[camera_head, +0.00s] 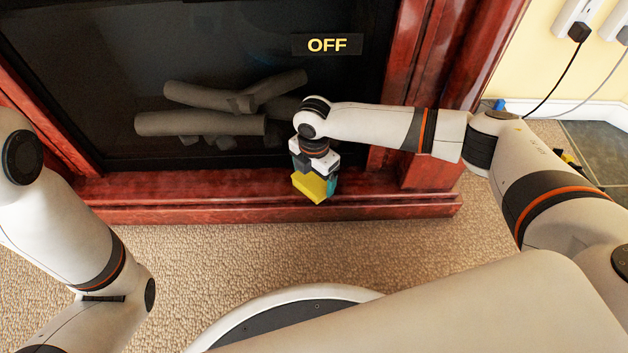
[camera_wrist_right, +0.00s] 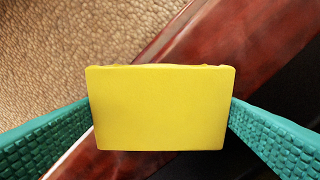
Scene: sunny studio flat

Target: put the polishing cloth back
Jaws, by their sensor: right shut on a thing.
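The polishing cloth appears as a thick yellow block (camera_head: 309,189) at the end of my right arm, in front of the fireplace's red wooden ledge. In the right wrist view the yellow block (camera_wrist_right: 160,108) fills the middle, between the two teal ribbed fingers. My right gripper (camera_head: 317,187) is shut on it and points down over the ledge. I cannot tell whether the block touches the ledge. My left arm shows at the left, but its gripper is out of view.
The red wooden ledge (camera_head: 240,207) runs below a dark fireplace with grey logs (camera_head: 220,122) and an "OFF" sign (camera_head: 328,45). Beige carpet (camera_head: 200,265) lies open in front. Sockets with cables (camera_head: 579,32) are on the wall at upper right.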

